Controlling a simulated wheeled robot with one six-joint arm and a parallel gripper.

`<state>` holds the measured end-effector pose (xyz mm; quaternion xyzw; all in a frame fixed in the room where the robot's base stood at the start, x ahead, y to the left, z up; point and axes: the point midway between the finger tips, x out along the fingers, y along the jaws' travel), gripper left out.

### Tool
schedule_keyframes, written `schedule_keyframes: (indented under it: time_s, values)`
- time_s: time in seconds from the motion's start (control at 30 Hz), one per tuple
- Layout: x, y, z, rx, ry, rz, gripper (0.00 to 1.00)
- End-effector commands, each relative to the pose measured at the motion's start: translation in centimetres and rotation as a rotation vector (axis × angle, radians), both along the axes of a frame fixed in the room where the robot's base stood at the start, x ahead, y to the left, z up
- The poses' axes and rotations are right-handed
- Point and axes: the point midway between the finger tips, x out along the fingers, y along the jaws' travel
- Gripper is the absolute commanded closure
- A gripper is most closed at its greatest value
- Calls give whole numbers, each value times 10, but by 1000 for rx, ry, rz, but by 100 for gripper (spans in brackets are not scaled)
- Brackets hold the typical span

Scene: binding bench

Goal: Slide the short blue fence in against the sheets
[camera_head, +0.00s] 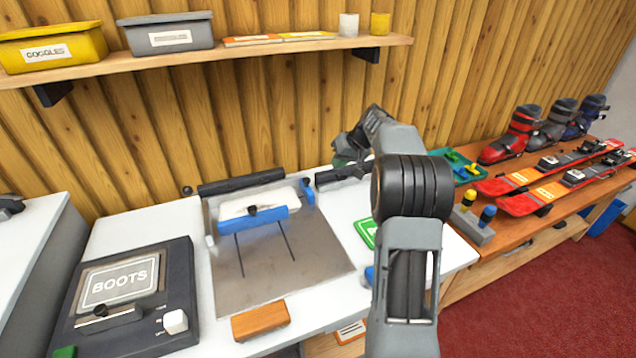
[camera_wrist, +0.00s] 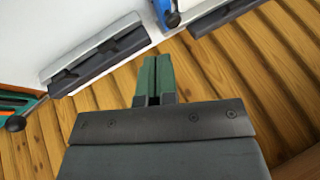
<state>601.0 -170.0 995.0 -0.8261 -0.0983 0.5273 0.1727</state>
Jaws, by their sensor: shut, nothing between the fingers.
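The white sheets (camera_head: 245,203) lie on a metal plate (camera_head: 265,272). A long blue fence (camera_head: 262,220) with a black knob stands along their front edge. The short blue fence (camera_head: 309,196) stands at their right end, very close; I cannot tell whether it touches them. Part of this fence, with its dark knob, shows at the top of the wrist view (camera_wrist: 167,12). My gripper (camera_head: 348,158) is behind and right of the short fence, near the wall, apart from it and partly hidden by my arm. Its green fingers (camera_wrist: 152,62) are shut and empty.
Dark bars stand behind the plate at left (camera_head: 240,182) and right (camera_head: 343,177). A BOOTS press (camera_head: 125,290) stands left and a wooden block (camera_head: 260,320) in front. The plank wall is close behind my gripper. A shelf (camera_head: 210,56) hangs above. Skis (camera_head: 550,190) lie right.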

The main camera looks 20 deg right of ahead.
Motion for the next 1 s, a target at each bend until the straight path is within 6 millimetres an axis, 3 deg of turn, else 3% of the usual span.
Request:
schedule_keyframes:
  time_s: [0.13, 0.3, 0.83, 1.0]
  values:
    - [17, -29, -19, 28, -35, -6, 100]
    - [27, -38, -31, 40, -52, -6, 100]
    - [70, -5, -105, 41, -52, -7, 100]
    - [75, 17, -103, 39, -55, -6, 100]
